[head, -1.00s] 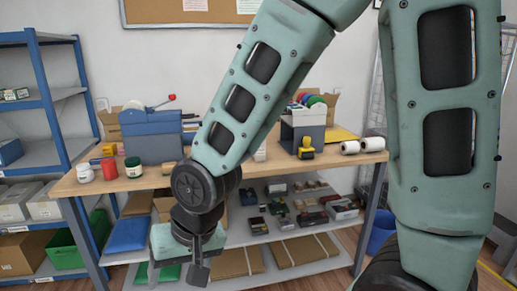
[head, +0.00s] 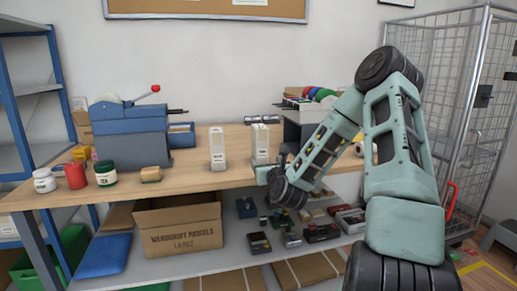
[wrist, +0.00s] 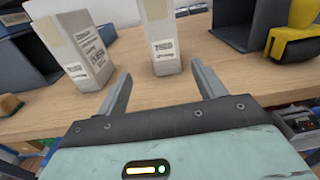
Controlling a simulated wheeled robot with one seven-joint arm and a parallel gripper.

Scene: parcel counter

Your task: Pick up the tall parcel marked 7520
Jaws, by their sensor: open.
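Two tall, pale parcels stand upright on the wooden counter (head: 180,181). The left parcel (head: 217,148) stands apart from the right parcel (head: 260,143) in the head view. In the wrist view the left parcel (wrist: 77,48) is beside the right parcel (wrist: 158,35). Both bear labels starting with 7; the full numbers are too blurred to tell apart surely. My gripper (wrist: 161,76) is open and empty, its fingers pointing at the right parcel, which stands just beyond and between the tips. In the head view my gripper (head: 264,172) is at the counter's front edge.
A yellow-and-black tool (wrist: 295,38) and dark bin (wrist: 245,22) are right of the parcels. A cardboard box (head: 180,232) sits on the shelf below.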

